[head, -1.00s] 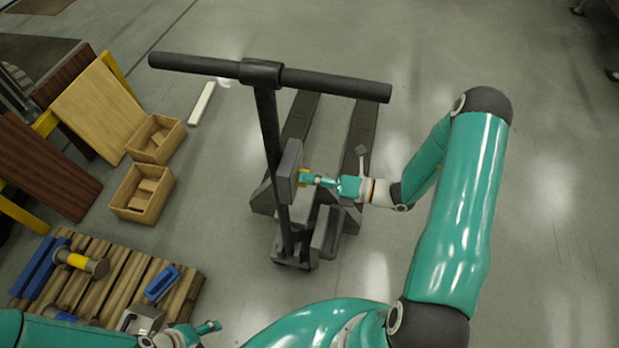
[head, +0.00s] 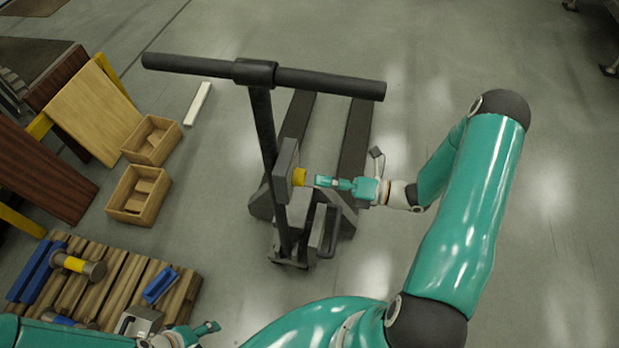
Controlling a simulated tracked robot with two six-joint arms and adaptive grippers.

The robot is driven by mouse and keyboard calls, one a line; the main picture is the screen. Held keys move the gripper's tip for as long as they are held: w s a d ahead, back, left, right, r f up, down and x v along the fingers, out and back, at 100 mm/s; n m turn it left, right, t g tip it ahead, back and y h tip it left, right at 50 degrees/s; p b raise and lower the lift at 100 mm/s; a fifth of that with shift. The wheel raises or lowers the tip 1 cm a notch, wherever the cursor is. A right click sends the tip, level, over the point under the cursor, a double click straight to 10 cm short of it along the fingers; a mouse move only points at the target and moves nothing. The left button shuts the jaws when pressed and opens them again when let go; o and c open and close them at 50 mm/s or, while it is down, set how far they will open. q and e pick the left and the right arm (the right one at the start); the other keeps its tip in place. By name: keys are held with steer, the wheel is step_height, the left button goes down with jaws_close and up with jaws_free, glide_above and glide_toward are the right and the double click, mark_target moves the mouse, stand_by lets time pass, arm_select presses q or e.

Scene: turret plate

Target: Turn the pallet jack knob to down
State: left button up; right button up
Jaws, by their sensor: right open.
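The pallet jack (head: 264,75) stands on the floor in the middle of the head view, with a black T-handle and forks pointing away. A grey box (head: 286,168) on its column carries the yellow knob (head: 299,177) on its right face. My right gripper (head: 317,181) is open just to the right of the knob, with a small gap visible between them. Which way the knob points is too small to tell. My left gripper (head: 211,328) is low in the view, near the wooden pallet, away from the jack; its fingers are too small to read.
A wooden pallet (head: 187,297) at lower left bears blue parts and a yellow-and-grey cylinder (head: 80,265). Two small wooden boxes (head: 136,209) and leaning boards (head: 86,112) are at left. The floor right of the jack is clear apart from my arm.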

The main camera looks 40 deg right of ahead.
steer(key=v, duration=0.7)
steer(key=shift+s+d, duration=0.15)
steer(key=shift+s, duration=0.05)
steer(key=shift+f, duration=0.1)
